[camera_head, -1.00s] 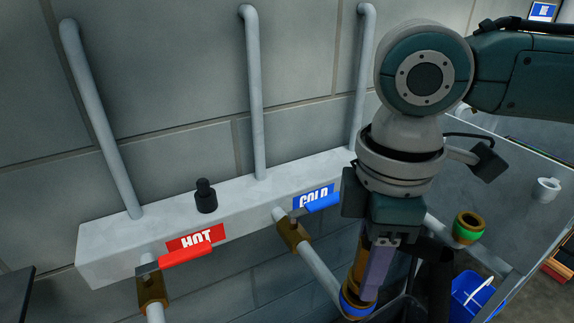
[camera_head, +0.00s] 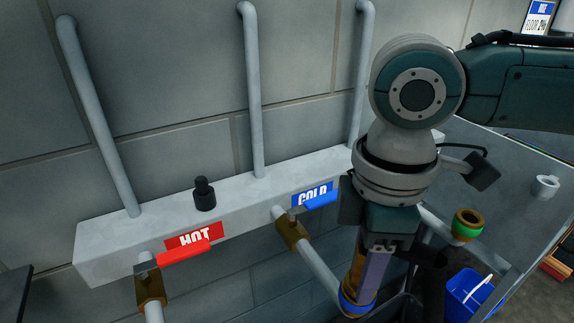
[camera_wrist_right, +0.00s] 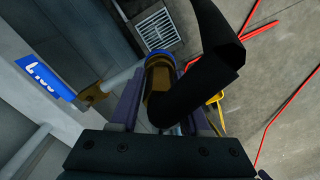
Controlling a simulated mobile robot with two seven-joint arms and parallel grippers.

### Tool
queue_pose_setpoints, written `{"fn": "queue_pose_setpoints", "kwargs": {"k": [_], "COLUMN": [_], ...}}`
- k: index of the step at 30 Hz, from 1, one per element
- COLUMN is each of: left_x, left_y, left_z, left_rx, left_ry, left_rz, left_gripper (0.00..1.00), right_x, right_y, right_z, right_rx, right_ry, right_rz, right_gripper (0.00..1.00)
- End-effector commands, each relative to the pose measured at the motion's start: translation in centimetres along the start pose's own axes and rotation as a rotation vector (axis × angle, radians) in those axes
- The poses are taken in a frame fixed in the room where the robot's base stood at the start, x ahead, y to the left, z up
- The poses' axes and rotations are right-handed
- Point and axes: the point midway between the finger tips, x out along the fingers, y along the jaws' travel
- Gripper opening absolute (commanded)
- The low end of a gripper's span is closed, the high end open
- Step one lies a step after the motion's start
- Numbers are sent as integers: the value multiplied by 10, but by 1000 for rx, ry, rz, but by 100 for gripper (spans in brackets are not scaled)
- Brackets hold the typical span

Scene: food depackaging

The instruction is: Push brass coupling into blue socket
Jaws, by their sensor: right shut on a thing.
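My right gripper (camera_head: 366,280) points down at the end of the cold pipe, its purple-grey fingers shut on the brass coupling (camera_head: 353,262). The coupling shows partly behind the fingers, and between them in the right wrist view (camera_wrist_right: 157,92). The blue socket (camera_head: 356,304) is a blue ring at the end of the grey pipe, right at the coupling's lower end; it also shows in the right wrist view (camera_wrist_right: 160,56). The coupling and ring look in line and touching, but the fingers hide how deep the coupling sits. My left gripper is not in view.
A black hose (camera_wrist_right: 208,60) bends close beside the right gripper. The red HOT lever (camera_head: 184,255) and blue COLD lever (camera_head: 322,200) stick out from the grey wall block (camera_head: 120,243). A brass fitting with a green ring (camera_head: 467,225) and a blue bucket (camera_head: 465,292) are at right.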

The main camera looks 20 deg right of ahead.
Motion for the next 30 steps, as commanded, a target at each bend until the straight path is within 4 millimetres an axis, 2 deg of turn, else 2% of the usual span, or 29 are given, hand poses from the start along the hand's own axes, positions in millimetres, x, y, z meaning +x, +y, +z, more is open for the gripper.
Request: {"fn": "queue_pose_setpoints", "kwargs": {"k": [20,21,30], "left_x": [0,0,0], "left_y": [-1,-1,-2], "left_z": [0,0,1], "left_rx": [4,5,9], "left_ry": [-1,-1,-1], "left_rz": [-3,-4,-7], "left_gripper": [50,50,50], "right_x": [3,3,3], "right_y": [0,0,0], "right_z": [0,0,0], "right_rx": [1,0,1], "right_ry": [2,2,1], "right_rz": [0,0,0], "right_gripper": [0,50,81]}}
